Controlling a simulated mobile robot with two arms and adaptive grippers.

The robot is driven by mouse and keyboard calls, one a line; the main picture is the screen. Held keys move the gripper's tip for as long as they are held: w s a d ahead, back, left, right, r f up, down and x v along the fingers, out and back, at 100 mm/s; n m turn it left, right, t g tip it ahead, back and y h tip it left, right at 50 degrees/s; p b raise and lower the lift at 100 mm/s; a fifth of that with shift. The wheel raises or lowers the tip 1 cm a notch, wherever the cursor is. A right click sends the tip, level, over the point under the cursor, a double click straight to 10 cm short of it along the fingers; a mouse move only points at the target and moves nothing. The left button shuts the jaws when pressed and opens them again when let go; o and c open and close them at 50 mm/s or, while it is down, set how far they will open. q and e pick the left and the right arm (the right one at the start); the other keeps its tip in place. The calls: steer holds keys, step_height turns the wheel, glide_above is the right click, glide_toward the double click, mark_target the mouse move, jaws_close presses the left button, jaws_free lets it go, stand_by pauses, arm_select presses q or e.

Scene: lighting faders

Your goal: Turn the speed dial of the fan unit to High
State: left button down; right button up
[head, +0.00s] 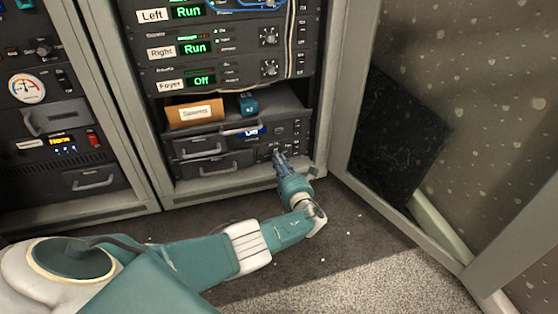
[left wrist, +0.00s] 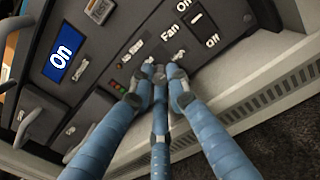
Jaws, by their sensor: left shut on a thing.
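The fan unit (left wrist: 225,58) is a dark panel low in the rack, tilted in the left wrist view. It carries a "Fan" label, a switch (left wrist: 199,20) between "On" and "Off" labels, and a blue display (left wrist: 65,51) reading "On". In the head view the unit (head: 291,131) is at the rack's lower right. My left gripper (left wrist: 157,82) has its blue fingers drawn together against the panel, below the small labels. The dial between the fingertips is mostly hidden, so its setting cannot be read. The left gripper (head: 280,160) also shows in the head view. My right gripper is not in view.
An open drawer (head: 285,101) above the fan unit holds a cardboard box (head: 194,113) and a blue item (head: 248,103). Handled drawers (head: 213,163) are to its left. The rack's frame post (head: 337,85) stands close on the right.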

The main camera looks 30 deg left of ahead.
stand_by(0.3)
arm_select(q)
steer(key=c, duration=1.9)
jaws_free()
steer(key=shift+c, duration=0.2)
steer(key=v, duration=1.2)
steer(key=shift+f, duration=0.1)
